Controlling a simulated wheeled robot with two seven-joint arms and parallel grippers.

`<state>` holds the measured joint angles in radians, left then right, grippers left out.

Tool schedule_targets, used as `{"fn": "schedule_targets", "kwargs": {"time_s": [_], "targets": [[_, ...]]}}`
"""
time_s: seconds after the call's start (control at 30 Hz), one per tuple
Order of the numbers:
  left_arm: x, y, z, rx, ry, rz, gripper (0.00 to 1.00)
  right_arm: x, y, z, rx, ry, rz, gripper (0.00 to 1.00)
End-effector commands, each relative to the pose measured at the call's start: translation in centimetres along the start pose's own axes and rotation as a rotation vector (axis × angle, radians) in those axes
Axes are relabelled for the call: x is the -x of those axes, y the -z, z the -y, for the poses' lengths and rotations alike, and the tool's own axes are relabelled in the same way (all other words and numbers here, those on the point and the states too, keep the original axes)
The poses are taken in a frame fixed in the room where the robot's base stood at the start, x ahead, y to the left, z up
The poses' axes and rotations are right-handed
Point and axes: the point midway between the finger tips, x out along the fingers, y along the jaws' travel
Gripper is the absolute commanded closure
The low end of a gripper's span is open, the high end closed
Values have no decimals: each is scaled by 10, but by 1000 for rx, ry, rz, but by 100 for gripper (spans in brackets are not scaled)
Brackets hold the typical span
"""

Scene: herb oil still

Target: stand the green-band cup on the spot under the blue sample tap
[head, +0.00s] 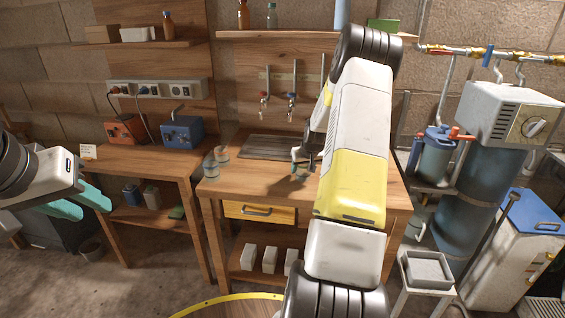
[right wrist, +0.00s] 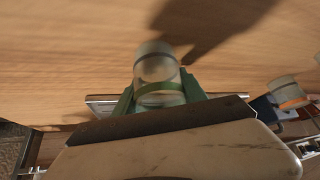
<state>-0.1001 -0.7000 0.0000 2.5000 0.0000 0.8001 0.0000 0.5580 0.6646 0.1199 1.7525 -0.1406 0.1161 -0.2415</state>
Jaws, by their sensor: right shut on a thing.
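The green-band cup (right wrist: 158,78) is clear with a green band. It sits between the green fingers of my right gripper (right wrist: 160,98), which is shut on it. The spot under the blue tap cannot be made out. My left gripper (head: 88,206) is open and empty at far left.
Two clear cups (head: 211,168) stand at the bench's left end. An orange-band cup (right wrist: 290,95) shows at right in the right wrist view. The slatted board (head: 268,147) lies below the taps. A shelf (head: 300,36) with bottles is above.

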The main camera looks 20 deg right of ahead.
Motion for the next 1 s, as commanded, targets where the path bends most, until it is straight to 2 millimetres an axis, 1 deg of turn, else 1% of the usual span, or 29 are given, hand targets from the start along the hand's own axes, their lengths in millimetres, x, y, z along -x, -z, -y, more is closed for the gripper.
{"fn": "schedule_targets", "kwargs": {"time_s": [0.07,0.1,0.17,0.2,0.5,0.63,0.77,1.0], "targets": [[0,0,0,0,0,0,66,-2,-2,0,0,0,1,90],[0,0,0,0,0,0,66,-2,-2,0,0,0,1,49],[0,0,0,0,0,0,66,-2,-2,0,0,0,0,37],[0,0,0,0,0,0,66,-2,-2,0,0,0,0,29],[0,0,0,0,0,0,66,-2,-1,0,0,0,0,29],[0,0,0,0,0,0,66,6,1,0,0,-1,-1,29],[0,0,0,0,0,0,66,28,1,-2,-1,-2,-2,29],[0,0,0,0,0,0,66,81,1,-1,0,-3,-3,29]]}}
